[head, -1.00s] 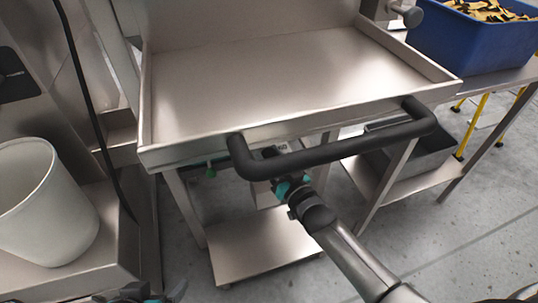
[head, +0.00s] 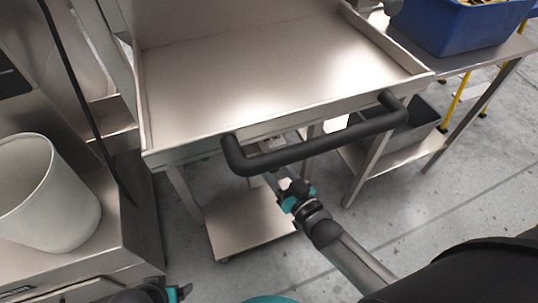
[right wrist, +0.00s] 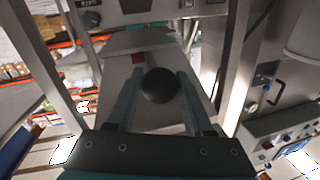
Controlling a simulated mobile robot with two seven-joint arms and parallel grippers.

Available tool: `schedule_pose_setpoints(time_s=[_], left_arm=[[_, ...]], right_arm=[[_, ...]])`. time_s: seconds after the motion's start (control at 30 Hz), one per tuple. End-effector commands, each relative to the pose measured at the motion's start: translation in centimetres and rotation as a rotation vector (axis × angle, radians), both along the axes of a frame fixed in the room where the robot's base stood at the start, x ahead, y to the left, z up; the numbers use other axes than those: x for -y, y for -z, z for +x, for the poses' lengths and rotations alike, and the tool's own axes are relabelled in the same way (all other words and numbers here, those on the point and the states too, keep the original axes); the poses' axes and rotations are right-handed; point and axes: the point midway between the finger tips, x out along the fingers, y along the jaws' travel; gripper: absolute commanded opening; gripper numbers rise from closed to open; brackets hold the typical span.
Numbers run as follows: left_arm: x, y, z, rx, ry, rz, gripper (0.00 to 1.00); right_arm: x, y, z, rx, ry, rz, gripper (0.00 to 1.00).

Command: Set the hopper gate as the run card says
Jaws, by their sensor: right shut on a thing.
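A black ball knob (right wrist: 160,86) sits between the two fingers of my right gripper (right wrist: 159,80), which is shut on it. Whether this knob belongs to the hopper gate, I cannot tell. In the head view my right gripper (head: 277,179) is below the black handle bar (head: 310,149) of a steel tray (head: 250,75); the knob is hidden there. My left gripper (head: 172,292) only partly shows at the bottom edge, so its opening is unclear. No run card is readable in either view.
A white bucket (head: 45,190) stands on a steel ledge at the left. A blue bin (head: 450,22) sits on a steel table at the upper right, with a dark grey bin (head: 411,132) on its lower shelf. Grey floor is open at the right.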

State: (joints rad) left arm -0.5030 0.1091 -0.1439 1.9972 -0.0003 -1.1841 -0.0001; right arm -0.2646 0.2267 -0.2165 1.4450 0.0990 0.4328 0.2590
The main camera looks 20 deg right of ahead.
Motion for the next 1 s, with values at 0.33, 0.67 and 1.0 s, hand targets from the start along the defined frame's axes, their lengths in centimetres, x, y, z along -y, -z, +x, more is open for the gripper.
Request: schedule_pose_setpoints(time_s=[0.33, 0.67, 1.0], left_arm=[[0.0, 0.1, 0.0, 0.000, 0.000, -0.001, 0.81], [0.1, 0.1, 0.0, 0.000, 0.000, -0.001, 0.81], [-0.1, 0.5, -0.2, -0.011, 0.000, 0.002, 0.81]], right_arm=[[-0.1, 0.3, -0.5, -0.006, -0.002, 0.000, 0.55], [0.0, 0.2, -0.3, -0.002, -0.001, 0.001, 0.81], [0.3, 0.1, -1.6, -0.005, -0.001, 0.000, 0.81]])
